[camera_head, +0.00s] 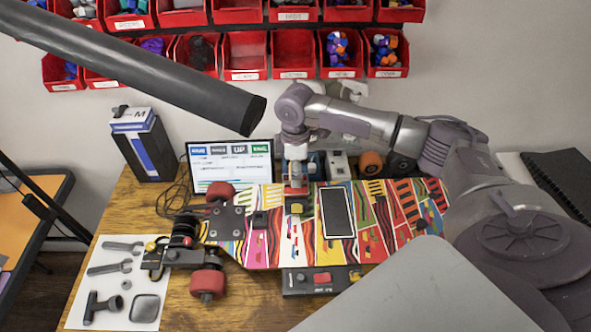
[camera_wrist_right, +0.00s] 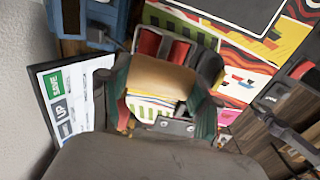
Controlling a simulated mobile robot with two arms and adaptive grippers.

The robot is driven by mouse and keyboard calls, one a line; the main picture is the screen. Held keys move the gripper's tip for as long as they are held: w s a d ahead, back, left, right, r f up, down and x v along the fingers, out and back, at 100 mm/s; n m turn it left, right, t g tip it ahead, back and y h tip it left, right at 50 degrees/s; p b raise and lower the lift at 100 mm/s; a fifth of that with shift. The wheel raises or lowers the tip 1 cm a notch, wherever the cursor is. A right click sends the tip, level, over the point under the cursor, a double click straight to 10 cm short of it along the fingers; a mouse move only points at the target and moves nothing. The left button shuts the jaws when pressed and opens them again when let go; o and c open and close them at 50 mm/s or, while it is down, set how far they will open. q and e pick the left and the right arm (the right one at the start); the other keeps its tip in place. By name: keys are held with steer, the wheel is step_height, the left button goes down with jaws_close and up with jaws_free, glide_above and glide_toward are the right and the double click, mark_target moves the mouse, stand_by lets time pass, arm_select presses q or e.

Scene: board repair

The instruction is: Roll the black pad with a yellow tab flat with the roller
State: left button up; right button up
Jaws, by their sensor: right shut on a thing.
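My right gripper (camera_head: 296,178) points down over the middle-left of the patterned skateboard deck (camera_head: 381,215). In the right wrist view the gripper (camera_wrist_right: 163,105) is shut on a tan piece, which I take to be the roller (camera_wrist_right: 165,78); red and dark parts show just beyond it. In the head view a small yellow patch, likely the pad's yellow tab (camera_head: 297,208), shows directly below the gripper. The black part of that pad is mostly hidden, and I cannot tell whether the roller touches it. My left gripper is not in view.
A large black rectangle (camera_head: 338,212) lies on the deck, right of the gripper. A wheel truck (camera_head: 207,284) is at the deck's left end. A tablet (camera_head: 231,166) stands behind it. A white sheet with tools (camera_head: 118,284) lies at left. Red bins (camera_head: 246,54) hang behind.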

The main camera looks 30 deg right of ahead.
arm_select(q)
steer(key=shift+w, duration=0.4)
arm_select(e)
steer(key=shift+f, duration=0.25)
steer(key=shift+f, duration=0.35)
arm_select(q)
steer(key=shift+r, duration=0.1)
arm_select(e)
steer(key=shift+s+a+r+p, duration=0.15)
steer(key=shift+s+a+p, duration=0.35)
steer(key=shift+s+p, duration=0.5)
arm_select(q)
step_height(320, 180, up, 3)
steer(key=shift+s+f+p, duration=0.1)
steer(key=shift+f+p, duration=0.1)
steer(key=shift+p, duration=0.2)
arm_select(e)
steer(key=shift+s+a, duration=0.2)
steer(key=shift+a, duration=0.05)
